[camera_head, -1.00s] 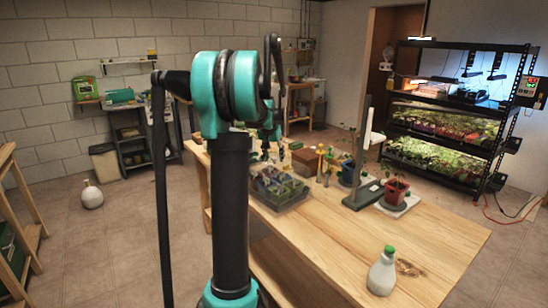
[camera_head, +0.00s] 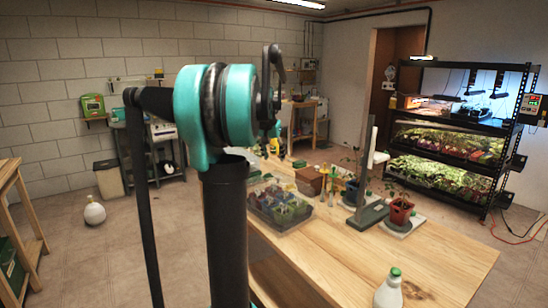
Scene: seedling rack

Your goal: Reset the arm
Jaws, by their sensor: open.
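My arm (camera_head: 225,108) stands in the middle of the view, with a teal and black joint on top of a black upright link. A long black link hangs down on its left. My gripper (camera_head: 272,146) shows small and partly hidden behind the joint, above the far part of the wooden bench (camera_head: 345,262). It is open, and I see nothing held in it. The fingertips are too small to make out clearly.
A clear tray of seedlings (camera_head: 264,222), a brown pot (camera_head: 310,181), a grey upright stand (camera_head: 369,213) and a red potted plant (camera_head: 401,211) occupy the bench. A green-capped bottle (camera_head: 388,291) stands near the front. The bench between is clear. A lit plant rack (camera_head: 455,118) stands right.

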